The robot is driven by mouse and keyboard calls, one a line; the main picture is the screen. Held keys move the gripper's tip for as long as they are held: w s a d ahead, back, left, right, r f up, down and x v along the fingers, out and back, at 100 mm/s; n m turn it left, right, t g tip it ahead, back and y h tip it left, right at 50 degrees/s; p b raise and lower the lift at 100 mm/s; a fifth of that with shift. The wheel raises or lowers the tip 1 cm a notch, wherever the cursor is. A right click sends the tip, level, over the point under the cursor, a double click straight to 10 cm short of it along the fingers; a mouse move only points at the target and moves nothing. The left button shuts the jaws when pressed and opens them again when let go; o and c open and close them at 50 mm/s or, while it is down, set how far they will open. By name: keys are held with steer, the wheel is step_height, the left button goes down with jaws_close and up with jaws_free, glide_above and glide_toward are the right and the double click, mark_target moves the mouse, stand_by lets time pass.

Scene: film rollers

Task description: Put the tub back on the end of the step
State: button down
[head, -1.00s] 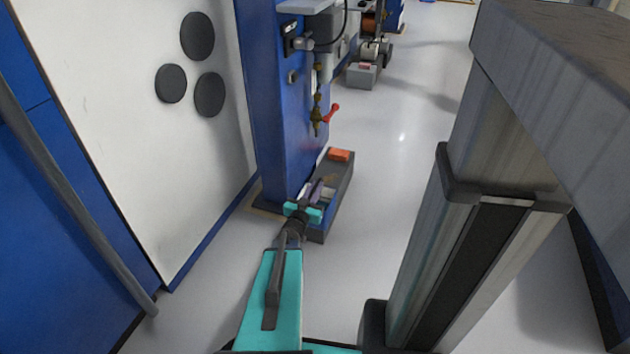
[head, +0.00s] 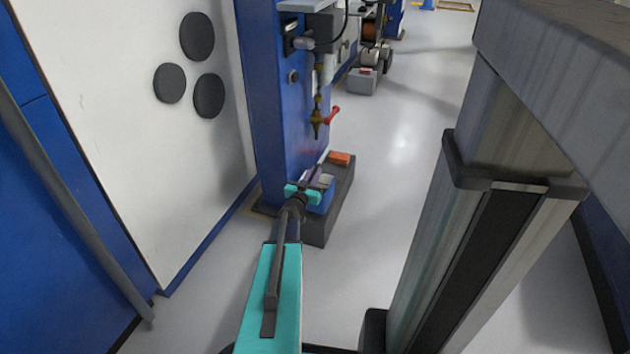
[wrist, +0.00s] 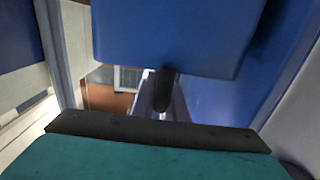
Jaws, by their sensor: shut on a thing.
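The blue tub (head: 322,197) is at my gripper (head: 314,180), above or on the near part of the dark grey step (head: 316,232); the head view does not show whether they touch. My gripper is shut on the tub, and its teal body hides part of it. In the wrist view the tub's plain blue wall (wrist: 175,35) fills the top, with a dark finger below it.
An orange block (head: 340,158) lies on the step's far end. A blue column with a red-handled valve (head: 332,115) stands left of the step. Clear pale floor lies to its right. A grey box (head: 362,80) stands farther back.

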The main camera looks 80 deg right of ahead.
stand_by(0.3)
steer(key=shift+d+f, duration=0.1)
steer(key=shift+d, duration=0.65)
steer(key=shift+w+a+f+b, duration=0.1)
steer(key=shift+f+b, duration=1.25)
steer(key=shift+f, duration=0.45)
steer(key=c, duration=1.8)
jaws_free()
steer(key=shift+o, duration=0.2)
